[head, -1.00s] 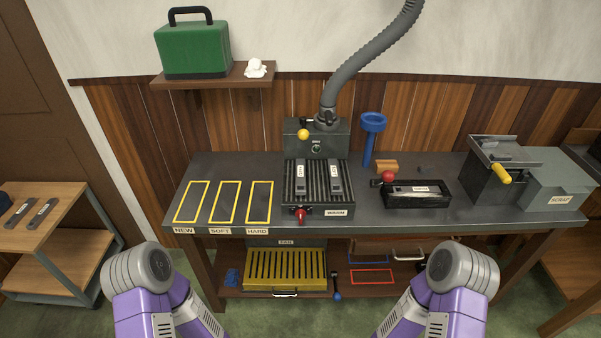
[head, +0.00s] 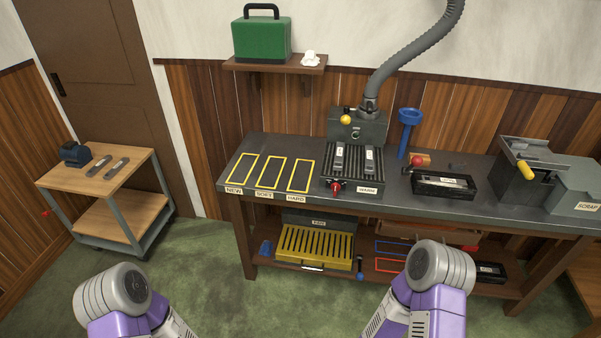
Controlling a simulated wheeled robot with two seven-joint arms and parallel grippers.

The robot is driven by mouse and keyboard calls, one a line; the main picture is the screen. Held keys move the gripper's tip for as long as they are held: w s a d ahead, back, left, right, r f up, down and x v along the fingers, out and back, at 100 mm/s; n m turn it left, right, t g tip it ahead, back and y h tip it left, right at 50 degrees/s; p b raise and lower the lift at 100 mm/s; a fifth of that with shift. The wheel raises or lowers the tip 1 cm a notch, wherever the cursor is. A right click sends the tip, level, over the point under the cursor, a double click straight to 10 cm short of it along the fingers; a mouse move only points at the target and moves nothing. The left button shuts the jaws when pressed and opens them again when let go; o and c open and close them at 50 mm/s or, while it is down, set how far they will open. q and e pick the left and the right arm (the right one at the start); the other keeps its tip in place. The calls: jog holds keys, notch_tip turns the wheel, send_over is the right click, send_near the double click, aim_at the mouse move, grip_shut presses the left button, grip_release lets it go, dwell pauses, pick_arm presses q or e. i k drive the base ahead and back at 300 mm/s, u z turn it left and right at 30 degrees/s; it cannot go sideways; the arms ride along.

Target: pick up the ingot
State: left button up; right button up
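Two dark grey bars with pale labels, which look like ingots, lie side by side on the wooden cart top: a left bar (head: 98,165) and a right bar (head: 117,168). Two similar labelled bars, a left one (head: 339,158) and a right one (head: 369,160), lie on the ribbed plate marked WARM (head: 326,182) on the bench. The label words on the bars are too small to read. Only my purple and grey arm links show at the bottom edge. Neither gripper is in view.
The cart (head: 75,183) stands at left by the door, with a dark blue object (head: 75,154) on top. The bench (head: 285,145) has empty yellow frames marked NEW, SOFT and HARD. A black mould-like box (head: 443,185) sits further right. Green floor between cart and bench is clear.

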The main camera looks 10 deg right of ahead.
aim_at(338, 160)
jog(key=u, duration=0.3)
jog(key=k, duration=0.5)
jog(key=z, duration=0.85)
jog(key=i, duration=1.7)
jog(key=u, duration=0.95)
